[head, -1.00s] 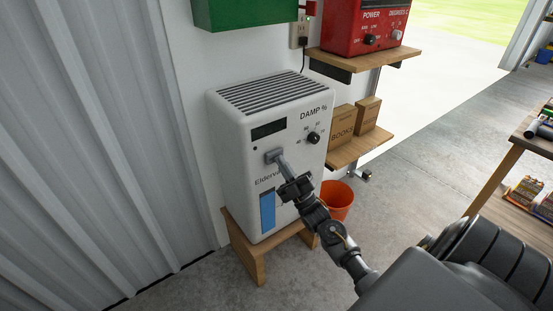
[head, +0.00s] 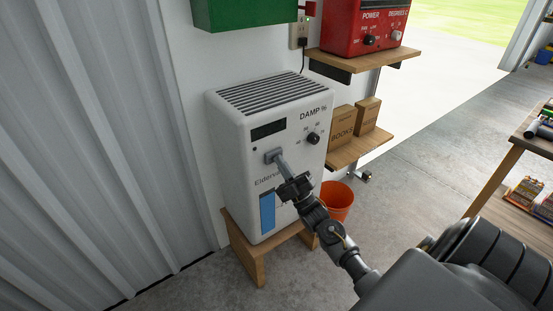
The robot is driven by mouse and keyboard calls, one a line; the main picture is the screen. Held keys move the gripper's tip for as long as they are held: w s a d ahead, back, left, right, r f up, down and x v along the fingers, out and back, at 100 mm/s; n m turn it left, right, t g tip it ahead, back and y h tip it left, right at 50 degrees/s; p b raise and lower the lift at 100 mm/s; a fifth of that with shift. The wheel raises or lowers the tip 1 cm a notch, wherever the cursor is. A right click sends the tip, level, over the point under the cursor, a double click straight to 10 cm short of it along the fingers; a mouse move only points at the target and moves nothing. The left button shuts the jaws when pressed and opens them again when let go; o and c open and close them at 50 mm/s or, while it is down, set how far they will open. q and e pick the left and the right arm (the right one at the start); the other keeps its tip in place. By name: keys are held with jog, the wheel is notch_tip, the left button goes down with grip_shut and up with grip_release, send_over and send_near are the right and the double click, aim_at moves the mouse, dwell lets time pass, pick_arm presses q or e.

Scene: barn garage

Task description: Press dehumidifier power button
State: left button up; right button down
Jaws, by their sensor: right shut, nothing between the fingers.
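The white dehumidifier (head: 232,165) stands upright on a small wooden stand, its front panel facing me. It has a dark display (head: 268,130), a black DAMP % knob (head: 313,138) and a blue level window (head: 267,212). A grey square button (head: 271,156) sits below the display. My right gripper (head: 278,160) is shut and empty, its tip at the button, seeming to touch it and covering part of it. Whether the button is pushed in I cannot tell. The display looks dark. My left gripper is out of view.
A wooden shelf (head: 362,150) with book boxes and a red heater (head: 365,27) on a higher shelf stand at the right. An orange bucket (head: 338,200) is on the floor behind my right wrist. A green box (head: 245,14) hangs above. A corrugated wall (head: 90,150) closes the left.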

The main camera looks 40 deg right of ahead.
jog(key=shift+s+a+h, duration=0.1)
jog(key=shift+s+h, duration=0.1)
jog(key=shift+h, duration=0.1)
jog(key=s+p, duration=0.2)
jog(key=s, duration=0.4)
jog(key=shift+w+f, duration=0.1)
jog(key=shift+w, duration=0.05)
dwell(0.5)
